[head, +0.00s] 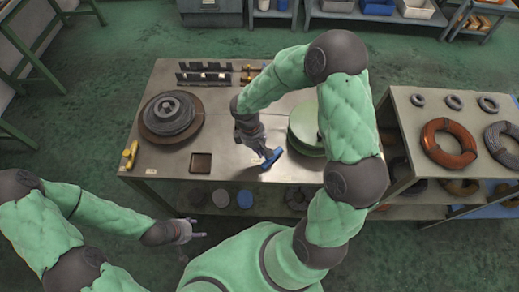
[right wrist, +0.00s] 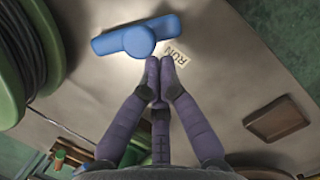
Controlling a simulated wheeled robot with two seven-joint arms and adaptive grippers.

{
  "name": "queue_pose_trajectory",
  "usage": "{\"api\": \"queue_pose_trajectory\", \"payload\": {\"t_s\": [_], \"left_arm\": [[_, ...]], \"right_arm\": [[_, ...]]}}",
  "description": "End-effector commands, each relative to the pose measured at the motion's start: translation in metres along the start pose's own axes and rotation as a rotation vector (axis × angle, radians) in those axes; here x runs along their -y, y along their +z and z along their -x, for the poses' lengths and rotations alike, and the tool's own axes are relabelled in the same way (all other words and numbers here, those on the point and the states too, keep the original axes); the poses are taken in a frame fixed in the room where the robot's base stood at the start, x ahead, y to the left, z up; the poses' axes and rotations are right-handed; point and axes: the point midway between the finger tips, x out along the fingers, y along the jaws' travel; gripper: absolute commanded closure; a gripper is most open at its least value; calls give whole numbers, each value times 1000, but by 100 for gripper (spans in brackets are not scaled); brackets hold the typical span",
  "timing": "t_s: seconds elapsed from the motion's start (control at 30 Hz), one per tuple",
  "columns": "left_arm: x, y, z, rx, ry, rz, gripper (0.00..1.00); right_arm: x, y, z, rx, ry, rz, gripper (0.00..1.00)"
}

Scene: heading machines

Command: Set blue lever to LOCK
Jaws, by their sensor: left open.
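The blue lever (head: 271,158) is near the front edge of the metal table, left of a green spool. In the right wrist view the lever (right wrist: 137,38) is a blue bar with a round hub in its middle. A label reading RUN (right wrist: 175,57) is beside the hub. A LOCK label is not visible. My right gripper (right wrist: 158,66) has its fingertips together beside the hub, with nothing seen between them; I cannot tell whether they touch it. In the head view my right gripper (head: 262,149) is over the lever. My left gripper (head: 198,229) is open and empty, in front of the table.
The green spool (head: 302,140) stands close to the lever. A brown tray (head: 201,163), a dark coil on a round base (head: 168,118) and a yellow piece (head: 130,154) are to the left. A shelf with copper and grey coils (head: 449,143) stands at right.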

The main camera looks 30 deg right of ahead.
Motion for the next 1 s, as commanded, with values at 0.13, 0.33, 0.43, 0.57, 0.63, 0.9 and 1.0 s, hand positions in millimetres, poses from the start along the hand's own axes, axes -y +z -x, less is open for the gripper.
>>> {"api": "queue_pose_trajectory", "payload": {"t_s": [0.13,0.33,0.43,0.57,0.63,0.9,1.0], "left_arm": [[0,0,0,0,0,0,44],[0,0,0,0,0,0,44],[0,0,0,0,0,0,44],[0,0,0,0,0,0,44],[0,0,0,0,0,0,44],[0,0,-1,0,0,0,44],[0,0,-2,0,0,0,44]], "right_arm": [[2,3,-1,2,7,33,100],[6,8,-2,1,24,106,100],[8,12,-3,1,38,163,100],[12,19,-4,2,60,255,100],[14,23,-6,1,73,310,100],[17,36,-9,1,114,482,100],[17,40,-10,0,125,526,100]]}}
